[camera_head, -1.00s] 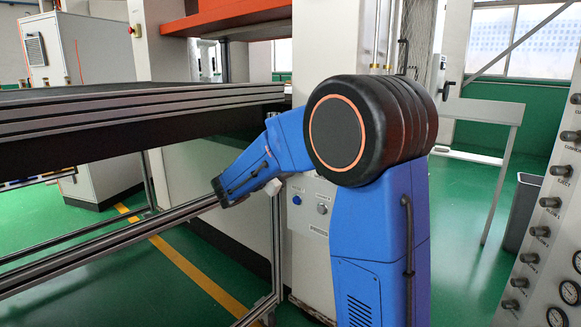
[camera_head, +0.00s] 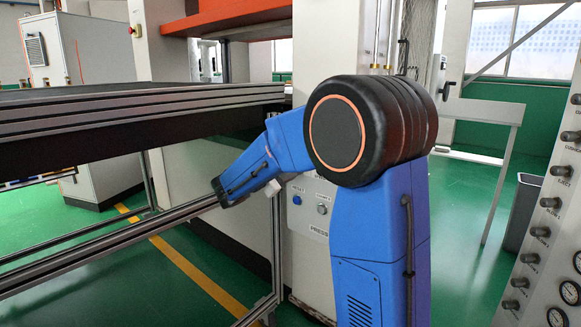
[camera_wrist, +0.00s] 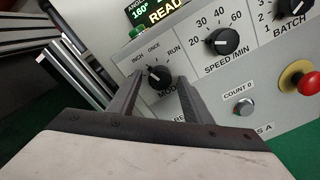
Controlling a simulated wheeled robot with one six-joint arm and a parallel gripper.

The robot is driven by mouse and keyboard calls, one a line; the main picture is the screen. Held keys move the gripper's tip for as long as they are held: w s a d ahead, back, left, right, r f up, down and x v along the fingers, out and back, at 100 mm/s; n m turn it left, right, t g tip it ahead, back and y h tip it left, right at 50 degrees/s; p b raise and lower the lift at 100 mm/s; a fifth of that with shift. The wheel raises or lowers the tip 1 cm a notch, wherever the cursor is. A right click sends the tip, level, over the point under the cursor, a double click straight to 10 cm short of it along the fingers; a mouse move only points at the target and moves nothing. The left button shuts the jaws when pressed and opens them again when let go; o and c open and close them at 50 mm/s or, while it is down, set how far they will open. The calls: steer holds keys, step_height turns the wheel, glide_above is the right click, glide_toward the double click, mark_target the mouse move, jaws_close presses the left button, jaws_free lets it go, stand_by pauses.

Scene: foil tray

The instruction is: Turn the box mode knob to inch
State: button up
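In the wrist view the black mode knob (camera_wrist: 160,77) sits on the grey box panel below the labels INCH, ONCE and RUN. Its pale pointer mark faces up and left, towards the INCH label (camera_wrist: 138,57). My gripper (camera_wrist: 162,78) is open, with one dark finger on each side of the knob. A small gap seems to show between the fingers and the knob; touch cannot be told for certain. The right finger hides part of the lettering under the knob. In the head view my gripper and the mode knob are not visible.
Right of the mode knob are a speed knob (camera_wrist: 222,41), a batch knob (camera_wrist: 288,8), a small count button (camera_wrist: 243,107) and a red stop button (camera_wrist: 304,82). A lit display (camera_wrist: 165,12) is above. A metal frame (camera_head: 140,100) stands left of my arm.

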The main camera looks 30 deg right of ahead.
steer(key=shift+a, duration=0.1)
steer(key=v, duration=1.7)
steer(key=shift+a, duration=0.1)
steer(key=shift+s, duration=0.1)
steer(key=s+d+f+m+g+y, duration=0.2)
steer(key=s+d+f+y, duration=0.1)
steer(key=s, duration=0.4)
steer(key=s+d+f+m+g+y, duration=0.1)
steer(key=s+d+f+m+y, duration=0.15)
steer(key=s, duration=0.45)
steer(key=s+d+f+m+g+y, duration=0.2)
steer(key=s+d+f+y, duration=0.15)
steer(key=s, duration=0.35)
steer(key=s+a+f+m+t+y, duration=0.3)
steer(key=s+a+f+m+y, duration=0.4)
steer(key=s+a, duration=0.4)
steer(key=shift+s+f+t+y, duration=0.3)
steer(key=shift+s+y, duration=0.2)
steer(key=shift+s, duration=0.5)
